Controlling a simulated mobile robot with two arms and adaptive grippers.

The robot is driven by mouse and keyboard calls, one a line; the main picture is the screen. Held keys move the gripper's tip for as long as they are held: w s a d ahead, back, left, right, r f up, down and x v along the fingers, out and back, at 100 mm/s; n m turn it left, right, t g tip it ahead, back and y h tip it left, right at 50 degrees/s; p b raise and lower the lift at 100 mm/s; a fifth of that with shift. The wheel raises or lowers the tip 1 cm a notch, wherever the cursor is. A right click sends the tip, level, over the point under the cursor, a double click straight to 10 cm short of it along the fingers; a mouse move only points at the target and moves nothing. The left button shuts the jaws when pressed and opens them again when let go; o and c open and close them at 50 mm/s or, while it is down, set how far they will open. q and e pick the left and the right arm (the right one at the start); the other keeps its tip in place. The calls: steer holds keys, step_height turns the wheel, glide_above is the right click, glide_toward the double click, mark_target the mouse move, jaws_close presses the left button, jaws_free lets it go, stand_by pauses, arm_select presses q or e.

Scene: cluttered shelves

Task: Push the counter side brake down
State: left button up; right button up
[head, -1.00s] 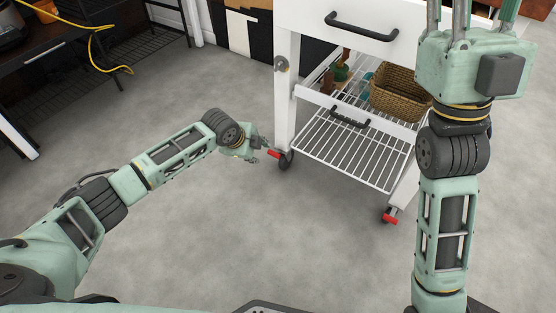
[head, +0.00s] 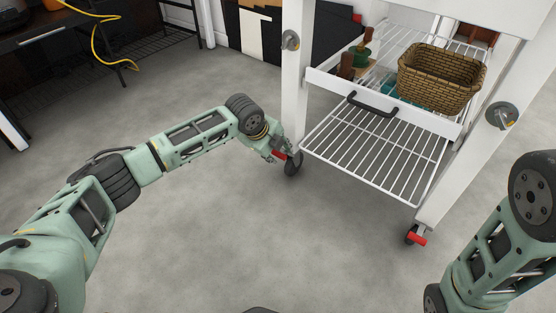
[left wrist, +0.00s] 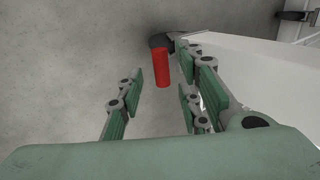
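The white cart (head: 295,85) stands on casters with red brake levers. The left brake lever (head: 279,156) is at the caster (head: 292,164) under the cart's left leg. It also shows as a red bar in the left wrist view (left wrist: 161,68). My left gripper (head: 279,150) is low at this caster, right beside the lever. In the left wrist view its fingers are spread, with the red lever showing in the gap between them; contact cannot be told. A second red brake lever (head: 417,239) is on the right caster. My right gripper is out of view.
A wire shelf (head: 375,150) juts out low from the cart. Above it, a wicker basket (head: 440,78) and a potted cactus (head: 361,56) sit on another rack. Grey floor in front is clear. A dark table (head: 60,35) with a yellow cable stands at back left.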

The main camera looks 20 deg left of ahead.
arm_select(q)
steer(key=shift+b+x, duration=0.6)
steer(key=shift+x, duration=0.6)
steer(key=shift+c, duration=0.2)
jaws_close()
